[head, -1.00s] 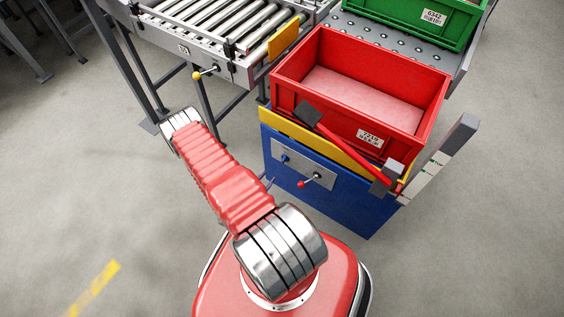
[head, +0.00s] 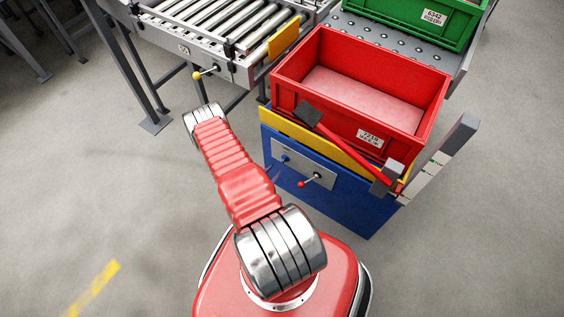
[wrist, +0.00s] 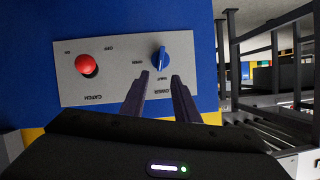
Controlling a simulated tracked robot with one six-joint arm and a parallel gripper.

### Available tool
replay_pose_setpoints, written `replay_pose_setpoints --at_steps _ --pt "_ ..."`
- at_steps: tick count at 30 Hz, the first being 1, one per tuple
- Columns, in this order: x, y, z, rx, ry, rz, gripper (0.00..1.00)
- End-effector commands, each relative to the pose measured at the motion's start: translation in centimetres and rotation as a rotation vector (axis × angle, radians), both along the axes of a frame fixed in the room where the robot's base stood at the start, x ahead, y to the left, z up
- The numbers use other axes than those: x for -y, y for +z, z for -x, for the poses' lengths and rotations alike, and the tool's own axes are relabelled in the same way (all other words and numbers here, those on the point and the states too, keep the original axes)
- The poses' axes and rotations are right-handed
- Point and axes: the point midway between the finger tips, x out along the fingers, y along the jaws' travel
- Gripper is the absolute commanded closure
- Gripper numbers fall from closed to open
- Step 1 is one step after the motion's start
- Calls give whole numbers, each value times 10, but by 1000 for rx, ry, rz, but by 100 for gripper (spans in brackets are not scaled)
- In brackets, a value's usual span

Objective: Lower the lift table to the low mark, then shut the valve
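The lift table (head: 345,205) has a blue body with a yellow edge and bears a red crate (head: 320,115). The valve (head: 285,158), a small blue knob, is on the front panel.
A red-knobbed catch (wrist: 86,65) is beside the valve on the panel. A red bar (head: 350,150) with dark ends crosses the crate's front. A roller conveyor (head: 215,30) with a yellow-knobbed lever (head: 197,75) stands at left. A green crate (head: 420,20) is behind. Floor at left is clear.

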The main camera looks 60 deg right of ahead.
Motion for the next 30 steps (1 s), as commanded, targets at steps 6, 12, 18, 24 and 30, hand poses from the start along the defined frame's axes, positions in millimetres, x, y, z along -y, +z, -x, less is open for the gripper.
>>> replay_pose_setpoints --at_steps 6,12,18,24,30 --pt "26 -11 3 0 -3 0 72" --pt "52 -21 5 0 -5 0 72" --pt "73 -30 6 0 -2 1 72" --pt "80 -32 6 -1 -1 0 72" --pt "80 -32 6 -1 -1 0 72"
